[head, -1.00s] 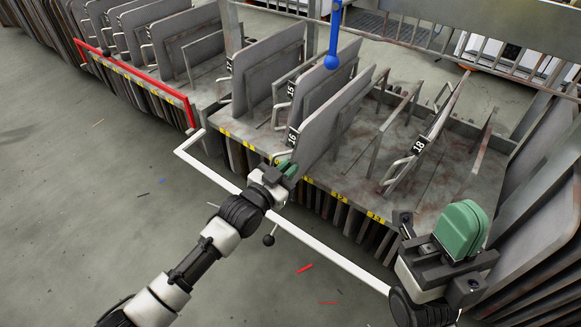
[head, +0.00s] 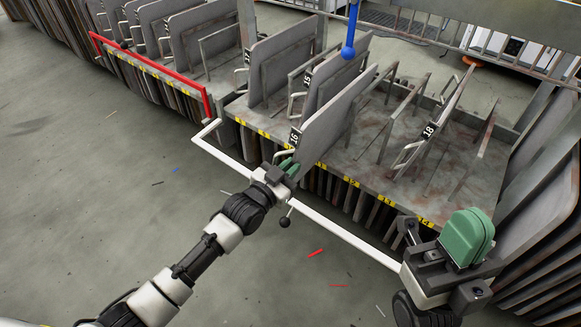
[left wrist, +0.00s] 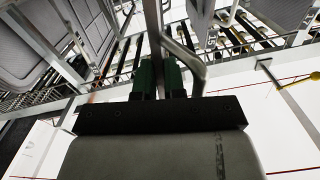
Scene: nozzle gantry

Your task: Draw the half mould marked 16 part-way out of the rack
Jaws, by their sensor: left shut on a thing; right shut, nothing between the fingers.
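The half mould marked 16 (head: 325,125) is a grey upright plate in the rack (head: 375,145), with its black number tag at its front edge. It juts further forward than the plate marked 15 (head: 345,75). My left gripper (head: 287,165) is shut on its front handle (head: 281,155). The left wrist view shows the green fingers (left wrist: 158,75) closed on it, with the bent handle bar (left wrist: 187,55) rising beside them. My right gripper (head: 468,236) is shut and empty at the lower right, apart from the rack.
A plate marked 18 (head: 440,115) leans to the right in the rack. A white bar (head: 325,230) runs along the rack's front, passing by my left gripper. A blue ball on a rod (head: 348,53) hangs over plate 15. Upright plates (head: 545,220) stand close at right. Floor at left is open.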

